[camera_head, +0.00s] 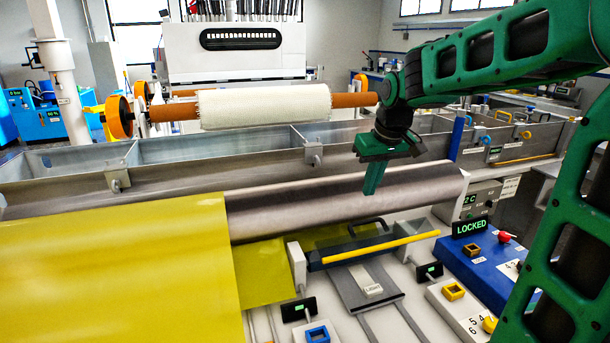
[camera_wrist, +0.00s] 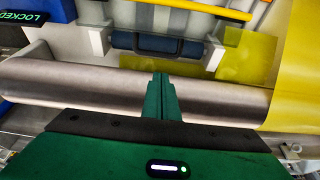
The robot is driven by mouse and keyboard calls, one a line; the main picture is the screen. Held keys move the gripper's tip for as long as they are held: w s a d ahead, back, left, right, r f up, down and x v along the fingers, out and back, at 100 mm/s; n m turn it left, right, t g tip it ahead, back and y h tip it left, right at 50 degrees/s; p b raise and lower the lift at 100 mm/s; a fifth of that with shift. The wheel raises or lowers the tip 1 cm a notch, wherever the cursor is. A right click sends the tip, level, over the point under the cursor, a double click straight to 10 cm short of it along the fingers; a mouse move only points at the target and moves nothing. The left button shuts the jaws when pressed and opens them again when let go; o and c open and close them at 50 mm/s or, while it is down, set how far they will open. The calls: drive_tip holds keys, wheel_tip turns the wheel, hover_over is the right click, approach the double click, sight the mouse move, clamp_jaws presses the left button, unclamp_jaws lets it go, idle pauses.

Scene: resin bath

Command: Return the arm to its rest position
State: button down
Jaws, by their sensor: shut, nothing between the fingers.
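My green gripper (camera_head: 371,180) hangs from my green arm, pointing down in front of the metal roller (camera_head: 340,203). In the wrist view my gripper (camera_wrist: 160,78) has its two fingers together with nothing between them. The metal roller (camera_wrist: 70,82) crosses the wrist view behind the fingers. I cannot tell whether the fingertips touch it. My arm is stretched out from the right side of the head view, over the bath.
A yellow sheet (camera_head: 110,270) covers the left front. A white-covered roller (camera_head: 265,106) lies behind the metal bath trough (camera_head: 215,148). A yellow bar (camera_head: 380,247), a blue panel (camera_head: 480,265) and a sign reading LOCKED (camera_head: 470,227) are at the front right.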

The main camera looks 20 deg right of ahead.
drive_tip(key=s+d+f+m+g, duration=0.1)
drive_tip(key=s+f+m, duration=0.2)
drive_tip(key=s, duration=1.2)
drive_tip(key=s+d+f+m+g, duration=0.2)
drive_tip(key=s+f, duration=0.3)
drive_tip(key=s, duration=1)
drive_tip(key=shift+s+d+f+m+g, duration=0.2)
drive_tip(key=shift+f+m+g, duration=0.15)
drive_tip(key=shift+m, duration=0.25)
drive_tip(key=shift+w+f, duration=0.3)
drive_tip(key=shift+w, duration=0.35)
